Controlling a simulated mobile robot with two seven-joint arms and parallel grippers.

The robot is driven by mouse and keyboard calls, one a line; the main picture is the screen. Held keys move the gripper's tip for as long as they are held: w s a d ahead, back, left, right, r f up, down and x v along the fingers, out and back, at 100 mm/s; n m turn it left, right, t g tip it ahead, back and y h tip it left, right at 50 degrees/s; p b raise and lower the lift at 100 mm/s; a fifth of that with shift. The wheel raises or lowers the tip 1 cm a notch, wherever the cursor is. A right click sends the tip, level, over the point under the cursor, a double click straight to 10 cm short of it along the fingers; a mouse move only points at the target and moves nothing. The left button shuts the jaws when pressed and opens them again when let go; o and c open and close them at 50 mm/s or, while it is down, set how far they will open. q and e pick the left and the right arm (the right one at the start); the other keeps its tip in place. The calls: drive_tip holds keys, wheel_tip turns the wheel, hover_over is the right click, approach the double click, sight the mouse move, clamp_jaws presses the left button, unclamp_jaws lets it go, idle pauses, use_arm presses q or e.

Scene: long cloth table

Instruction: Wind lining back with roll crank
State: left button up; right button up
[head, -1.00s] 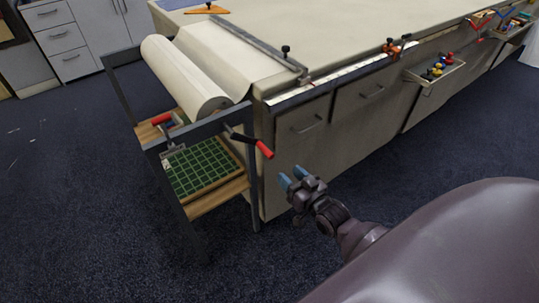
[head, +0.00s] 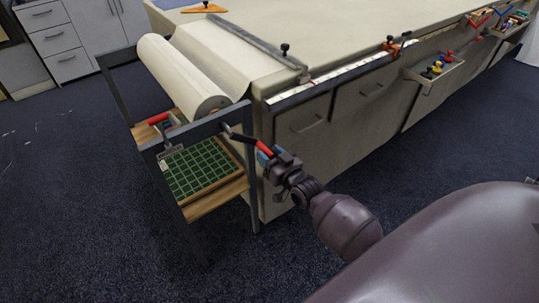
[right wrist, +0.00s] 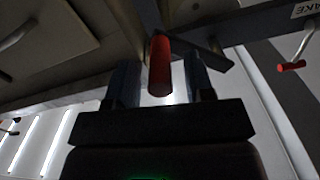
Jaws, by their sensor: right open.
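The roll of cream lining (head: 183,78) lies in a grey metal frame at the table's left end, with lining running from it onto the table. The roll crank (head: 241,137) is a dark arm on the frame's near side with a red handle. My right gripper (head: 267,155) is at the red handle, its blue fingertips around the handle's end. In the right wrist view the red crank handle (right wrist: 159,66) stands between the two open fingers (right wrist: 160,82), with gaps showing at both sides. My left gripper is not in view.
A shelf with a green gridded mat (head: 201,168) sits below the roll. Another red handle (head: 158,118) is at the frame's left. The cloth table (head: 330,35) has drawers, one open (head: 436,72) with coloured items. The dark floor in front is clear.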

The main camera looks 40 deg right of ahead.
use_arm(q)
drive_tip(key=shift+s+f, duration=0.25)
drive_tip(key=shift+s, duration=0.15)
use_arm(e)
clamp_jaws()
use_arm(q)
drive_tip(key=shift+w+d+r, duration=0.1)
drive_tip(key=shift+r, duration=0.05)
use_arm(e)
drive_tip(key=shift+r, duration=0.15)
drive_tip(key=shift+d+r+n+p, duration=0.4)
drive_tip(key=shift+r+n+p, duration=0.25)
drive_tip(key=shift+n+p, duration=0.05)
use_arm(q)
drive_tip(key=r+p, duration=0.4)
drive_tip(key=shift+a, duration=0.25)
use_arm(e)
drive_tip(key=r+n, duration=0.1)
drive_tip(key=d+r+n, duration=0.1)
drive_tip(key=n, duration=0.1)
drive_tip(key=r+n, duration=0.1)
drive_tip(key=n, duration=0.1)
drive_tip(key=shift+d+r, duration=0.4)
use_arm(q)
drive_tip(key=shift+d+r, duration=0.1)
